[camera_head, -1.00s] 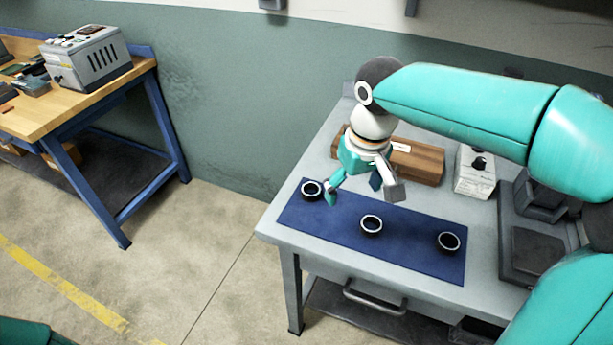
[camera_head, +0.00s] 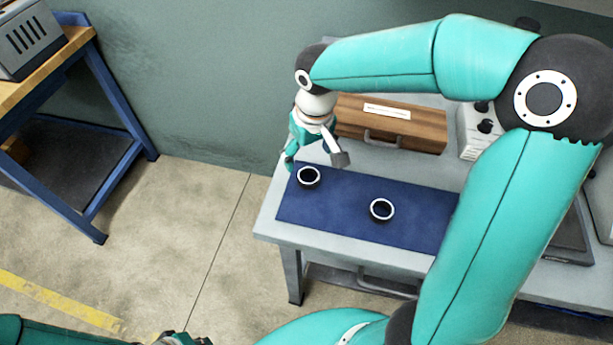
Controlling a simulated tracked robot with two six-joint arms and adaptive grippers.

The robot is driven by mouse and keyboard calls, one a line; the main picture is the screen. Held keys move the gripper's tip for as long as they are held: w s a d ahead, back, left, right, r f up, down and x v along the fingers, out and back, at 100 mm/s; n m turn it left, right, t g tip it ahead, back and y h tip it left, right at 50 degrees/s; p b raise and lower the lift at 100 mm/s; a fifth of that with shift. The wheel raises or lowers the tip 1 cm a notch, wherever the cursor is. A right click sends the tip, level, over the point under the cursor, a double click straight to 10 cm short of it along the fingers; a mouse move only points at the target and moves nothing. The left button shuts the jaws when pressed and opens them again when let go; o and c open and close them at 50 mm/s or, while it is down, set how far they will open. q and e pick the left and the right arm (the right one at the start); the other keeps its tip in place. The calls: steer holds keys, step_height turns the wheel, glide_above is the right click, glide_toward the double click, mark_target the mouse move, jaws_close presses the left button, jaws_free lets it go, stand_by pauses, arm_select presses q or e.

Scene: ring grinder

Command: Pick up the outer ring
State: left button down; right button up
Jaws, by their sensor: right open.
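I cannot tell which is the outer ring. My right gripper (camera_head: 314,161) is open and empty, pointing down above and just behind the left ring, its fingers spread to either side. I cannot tell the exact height gap. My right arm covers the right part of the mat. My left gripper (camera_head: 184,339) shows only in part at the bottom edge, away from the table.
A wooden case (camera_head: 420,128) with a handle lies behind the mat. A white box with dark knobs (camera_head: 470,133) stands right of it. The grey table (camera_head: 270,222) has a free left front edge. A wooden bench with blue legs (camera_head: 118,105) stands at far left.

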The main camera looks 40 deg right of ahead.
mark_target(308, 180)
steer(key=f, duration=0.5)
steer(key=f+p, duration=0.1)
steer(key=f, duration=0.2)
steer(key=shift+w+d, duration=0.2)
steer(key=shift+w, duration=0.05)
steer(key=shift+c, duration=0.3)
steer(key=c, duration=1.3)
steer(key=shift+o, duration=0.2)
steer(key=shift+r, duration=0.1)
